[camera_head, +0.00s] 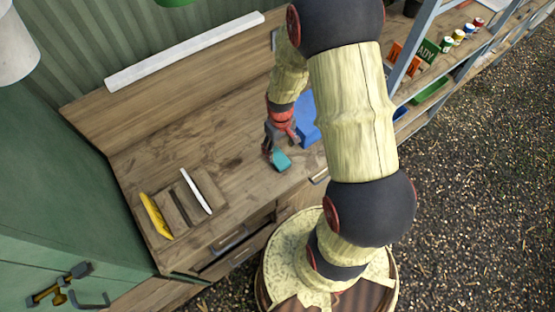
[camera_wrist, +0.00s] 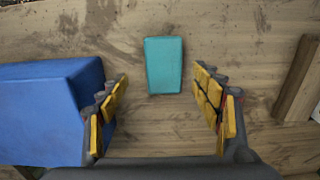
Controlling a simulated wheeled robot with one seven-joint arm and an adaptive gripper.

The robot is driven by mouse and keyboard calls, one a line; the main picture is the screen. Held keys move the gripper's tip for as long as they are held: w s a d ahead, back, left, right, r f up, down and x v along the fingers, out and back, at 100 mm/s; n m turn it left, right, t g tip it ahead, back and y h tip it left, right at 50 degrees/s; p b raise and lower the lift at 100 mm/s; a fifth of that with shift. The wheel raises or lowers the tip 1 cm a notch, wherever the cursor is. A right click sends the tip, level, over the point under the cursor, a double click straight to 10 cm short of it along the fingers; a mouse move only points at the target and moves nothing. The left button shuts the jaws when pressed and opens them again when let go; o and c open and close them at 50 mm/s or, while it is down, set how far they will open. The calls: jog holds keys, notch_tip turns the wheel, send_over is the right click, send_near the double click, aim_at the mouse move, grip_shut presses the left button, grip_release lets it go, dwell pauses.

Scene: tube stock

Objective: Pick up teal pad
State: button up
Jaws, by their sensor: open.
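The teal pad (camera_head: 281,160) is a small flat block lying on the wooden workbench, near its front edge. In the wrist view the teal pad (camera_wrist: 163,65) lies upper centre, just beyond and between my fingertips. My gripper (camera_head: 270,152) hangs over the bench right beside the pad. In the wrist view my gripper (camera_wrist: 160,98) is open, with yellow-padded fingers spread left and right and nothing between them. The pad looks untouched.
A blue box (camera_wrist: 45,110) stands close to my left finger in the wrist view. A wooden holder (camera_head: 185,205) with yellow and white pieces sits at the bench's left. A wooden strip (camera_wrist: 298,80) lies to the right in the wrist view. A shelf rack (camera_head: 425,60) stands right.

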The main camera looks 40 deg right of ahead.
aim_at(278, 157)
jog(key=f, duration=0.4)
jog(key=shift+w+a+f, duration=0.1)
jog(key=shift+a+f, duration=0.15)
jog(key=shift+a, duration=0.1)
jog(key=shift+f, duration=0.35)
jog(key=c, duration=0.3)
jog(key=c, duration=0.9)
